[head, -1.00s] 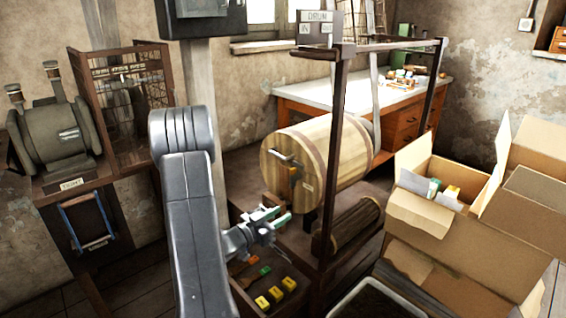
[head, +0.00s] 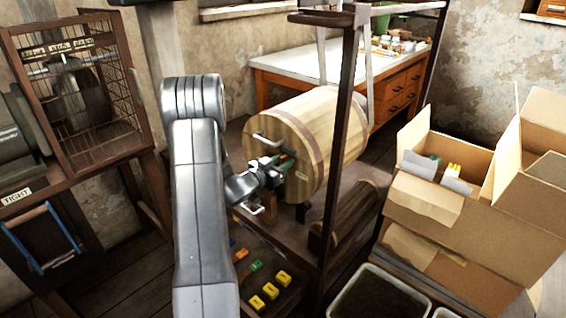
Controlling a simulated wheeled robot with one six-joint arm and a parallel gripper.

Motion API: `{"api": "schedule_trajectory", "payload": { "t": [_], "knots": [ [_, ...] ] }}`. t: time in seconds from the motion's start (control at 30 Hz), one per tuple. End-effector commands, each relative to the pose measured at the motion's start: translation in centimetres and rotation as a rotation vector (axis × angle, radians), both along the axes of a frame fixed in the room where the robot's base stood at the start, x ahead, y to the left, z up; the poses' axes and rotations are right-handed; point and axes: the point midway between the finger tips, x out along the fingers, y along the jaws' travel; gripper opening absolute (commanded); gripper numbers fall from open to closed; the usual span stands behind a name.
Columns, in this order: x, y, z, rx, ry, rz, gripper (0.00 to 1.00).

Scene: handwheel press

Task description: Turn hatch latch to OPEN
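The wooden drum (head: 325,125) lies on its side in a dark frame, with its round end facing my arm. A metal handle (head: 268,140) sticks out near the top of that end. A small pale label (head: 301,175) sits low at the right of it. My gripper (head: 284,166) is at the drum's end, below the handle and left of the label. It covers the spot where the latch sits, so the latch is mostly hidden. I cannot tell whether the fingers touch the latch or are closed on it.
A dark upright post (head: 338,150) of the frame stands just right of the drum's end. A tray with several yellow blocks (head: 270,290) is below. Open cardboard boxes (head: 450,215) fill the right side. A wire cage (head: 75,90) stands at the left.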

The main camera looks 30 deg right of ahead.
Motion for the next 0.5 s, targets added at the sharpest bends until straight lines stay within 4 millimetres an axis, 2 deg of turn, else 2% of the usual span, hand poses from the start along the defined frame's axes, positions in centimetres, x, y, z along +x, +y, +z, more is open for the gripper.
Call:
{"api": "schedule_trajectory", "payload": {
  "t": [0.33, 0.37, 0.5],
  "knots": [
    [0.21, -0.42, 0.04, 0.000, -0.001, 0.001, 0.33],
    [0.21, -0.42, 0.04, 0.000, 0.000, 0.001, 0.29],
    [0.20, -0.41, 0.04, 0.000, 0.000, 0.001, 0.01]
  ]
}}
